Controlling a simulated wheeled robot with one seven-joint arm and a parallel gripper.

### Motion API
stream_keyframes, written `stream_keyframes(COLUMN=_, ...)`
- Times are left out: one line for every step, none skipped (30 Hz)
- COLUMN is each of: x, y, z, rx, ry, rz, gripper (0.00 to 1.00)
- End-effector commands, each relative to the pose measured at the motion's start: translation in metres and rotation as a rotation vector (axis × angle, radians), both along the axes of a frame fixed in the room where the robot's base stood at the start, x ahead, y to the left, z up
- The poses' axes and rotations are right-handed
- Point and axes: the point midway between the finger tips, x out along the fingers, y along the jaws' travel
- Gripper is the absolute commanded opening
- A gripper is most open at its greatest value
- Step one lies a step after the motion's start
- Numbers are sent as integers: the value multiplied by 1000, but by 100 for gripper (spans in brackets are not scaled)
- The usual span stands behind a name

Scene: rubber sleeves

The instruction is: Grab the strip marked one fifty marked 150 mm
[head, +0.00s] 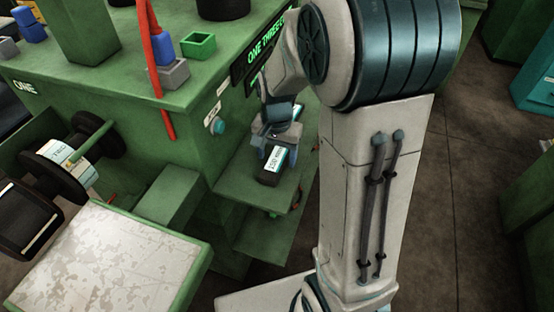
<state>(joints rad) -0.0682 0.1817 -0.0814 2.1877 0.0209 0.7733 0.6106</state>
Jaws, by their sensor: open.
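A dark block-like strip (268,178) with a white and teal label lies on a small green shelf (235,190) on the side of the green machine. The label print is too small to read surely. My gripper (275,152) is at the far end of this strip, pointing down, with its fingers around or just above it. I cannot tell whether the fingers touch it. The gripper is open. My wrist and arm hide part of the area behind it.
The green machine wall with a sign (264,48) and a teal button (216,127) stands close to my gripper. A red hose (160,70) hangs at the left. A worn pale-topped table (105,255) is at lower left. Floor is clear at right.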

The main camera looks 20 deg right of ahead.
Motion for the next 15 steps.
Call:
stream_keyframes(x=0, y=0, z=-3, rx=0, ry=2, rz=0, gripper=66)
stream_keyframes(x=0, y=0, z=-4, rx=0, ry=1, rz=0, gripper=66)
stream_keyframes(x=0, y=0, z=-4, rx=0, ry=0, rz=0, gripper=66)
stream_keyframes(x=0, y=0, z=-4, rx=0, ry=0, rz=1, gripper=66)
stream_keyframes(x=0, y=0, z=-4, rx=0, ry=0, rz=1, gripper=66)
stream_keyframes(x=0, y=0, z=-4, rx=0, ry=0, rz=1, gripper=66)
stream_keyframes(x=0, y=0, z=-4, rx=0, ry=0, rz=1, gripper=66)
stream_keyframes(x=0, y=0, z=-4, rx=0, ry=0, rz=1, gripper=66)
stream_keyframes(x=0, y=0, z=-4, rx=0, ry=0, rz=1, gripper=58)
stream_keyframes(x=0, y=0, z=-4, rx=0, ry=0, rz=1, gripper=50)
stream_keyframes(x=0, y=0, z=-4, rx=0, ry=0, rz=1, gripper=41)
stream_keyframes(x=0, y=0, z=-4, rx=0, ry=0, rz=1, gripper=30)
stream_keyframes(x=0, y=0, z=-4, rx=0, ry=0, rz=1, gripper=22)
stream_keyframes(x=0, y=0, z=-4, rx=0, ry=0, rz=1, gripper=18)
stream_keyframes(x=0, y=0, z=-4, rx=0, ry=0, rz=1, gripper=18)
